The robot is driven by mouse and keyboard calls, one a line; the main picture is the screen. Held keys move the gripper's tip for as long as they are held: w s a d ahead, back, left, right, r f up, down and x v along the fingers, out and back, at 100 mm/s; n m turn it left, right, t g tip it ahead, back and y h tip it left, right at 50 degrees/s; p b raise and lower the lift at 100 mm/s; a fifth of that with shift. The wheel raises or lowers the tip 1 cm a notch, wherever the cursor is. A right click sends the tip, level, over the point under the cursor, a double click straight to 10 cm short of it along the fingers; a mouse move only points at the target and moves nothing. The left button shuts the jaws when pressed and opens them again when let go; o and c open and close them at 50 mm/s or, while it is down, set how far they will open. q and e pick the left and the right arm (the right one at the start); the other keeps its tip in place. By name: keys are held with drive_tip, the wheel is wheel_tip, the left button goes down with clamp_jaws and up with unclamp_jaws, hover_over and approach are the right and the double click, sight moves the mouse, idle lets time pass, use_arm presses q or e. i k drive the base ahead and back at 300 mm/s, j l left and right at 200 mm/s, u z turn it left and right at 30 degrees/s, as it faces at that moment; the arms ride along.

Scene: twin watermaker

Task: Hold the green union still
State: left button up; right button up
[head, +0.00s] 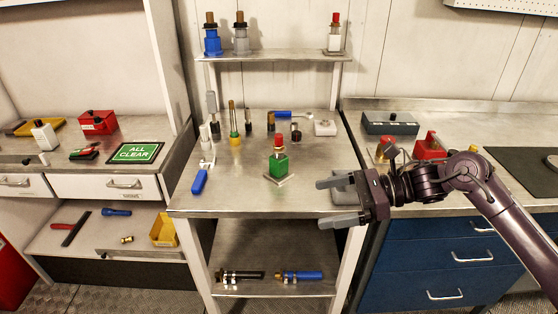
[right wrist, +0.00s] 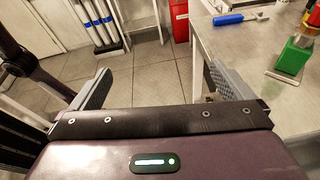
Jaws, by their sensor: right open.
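The green union (head: 278,166) is a green block with a red part on top, upright on a small light plate (head: 279,180) near the front middle of the steel bench. It also shows at the right edge of the right wrist view (right wrist: 296,54). My right gripper (head: 322,205) is open and empty at the bench's front right edge, to the right of and nearer than the union, not touching it. In the right wrist view the floor shows between its fingers (right wrist: 158,70). My left gripper is not in view.
A blue-handled tool (head: 199,182) lies left of the union on the bench (head: 232,200). Behind stand a yellow-based fitting (head: 235,138) and a blue-handled valve (head: 283,115). The bench between union and front edge is clear.

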sight(278, 137)
drive_tip(key=i, duration=0.95)
